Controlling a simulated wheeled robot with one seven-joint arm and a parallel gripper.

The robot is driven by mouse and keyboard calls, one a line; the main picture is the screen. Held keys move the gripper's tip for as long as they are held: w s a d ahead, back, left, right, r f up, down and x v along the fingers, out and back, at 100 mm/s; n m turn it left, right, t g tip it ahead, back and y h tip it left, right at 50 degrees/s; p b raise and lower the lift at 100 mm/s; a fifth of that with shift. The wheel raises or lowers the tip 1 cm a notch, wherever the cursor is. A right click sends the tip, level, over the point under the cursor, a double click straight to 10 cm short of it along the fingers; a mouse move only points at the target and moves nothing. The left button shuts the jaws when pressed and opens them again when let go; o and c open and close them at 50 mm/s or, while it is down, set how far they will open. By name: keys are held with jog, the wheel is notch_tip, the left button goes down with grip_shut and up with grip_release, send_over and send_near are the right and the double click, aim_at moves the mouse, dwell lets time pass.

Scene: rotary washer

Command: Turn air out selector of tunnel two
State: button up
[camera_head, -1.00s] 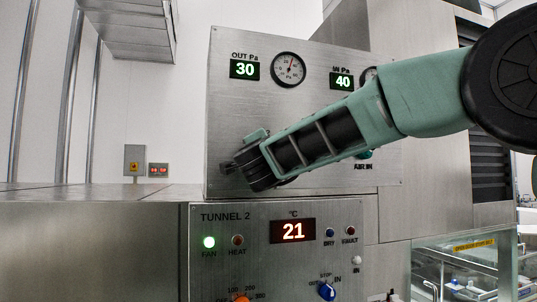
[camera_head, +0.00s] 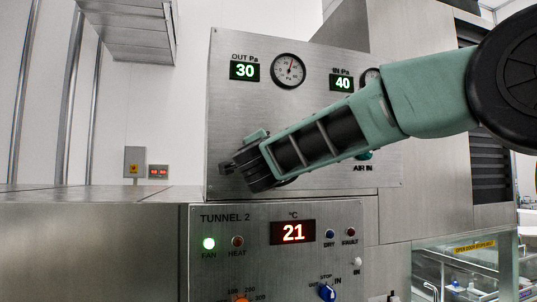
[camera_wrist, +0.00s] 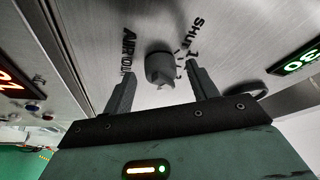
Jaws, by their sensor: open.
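The air out selector is a grey knob (camera_wrist: 160,68) on a brushed metal panel in the wrist view, with "AIR OUT" lettering on its left and "SHUT" and numbered marks on its right. My gripper (camera_wrist: 163,82) is open in the wrist view, with one finger on each side of the knob. The fingers appear apart from the knob; how deep they reach around it I cannot tell. In the head view my gripper (camera_head: 232,163) is at the lower left of the upper panel (camera_head: 225,115), and my arm hides the knob.
The TUNNEL 2 panel (camera_head: 262,255) below shows 21 °C, with a blue knob (camera_head: 327,291) and an orange knob (camera_head: 240,298). Gauges (camera_head: 288,70) and pressure displays sit above my arm. A flat metal top (camera_head: 90,193) lies to the left.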

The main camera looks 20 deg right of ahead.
jog(key=b+v, duration=0.6)
jog(key=v, duration=1.1)
jog(key=shift+b, duration=0.3)
jog(key=shift+d, duration=0.1)
jog(key=s+a+f+n+g+y, duration=0.1)
jog(key=a+f+n+g+y, duration=0.2)
jog(key=a+f+n+y, duration=0.95)
jog(key=s+a+f+n+g+y, duration=0.2)
jog(key=s+f+n+g, duration=0.35)
jog(key=f, duration=0.65)
jog(key=s+d+f+n+g+h, duration=0.1)
jog(key=s+d+f+n+g, duration=0.15)
jog(key=s+f, duration=0.35)
jog(key=s+d+f+n+g+h, duration=0.15)
jog(key=s+f+g, duration=0.25)
jog(key=f, duration=0.4)
jog(key=s+d+f+n+g+h, duration=0.2)
jog(key=s+d+f+g+h, duration=0.2)
jog(key=s+d+f, duration=0.3)
jog(key=s+d, duration=0.3)
jog(key=d, duration=0.1)
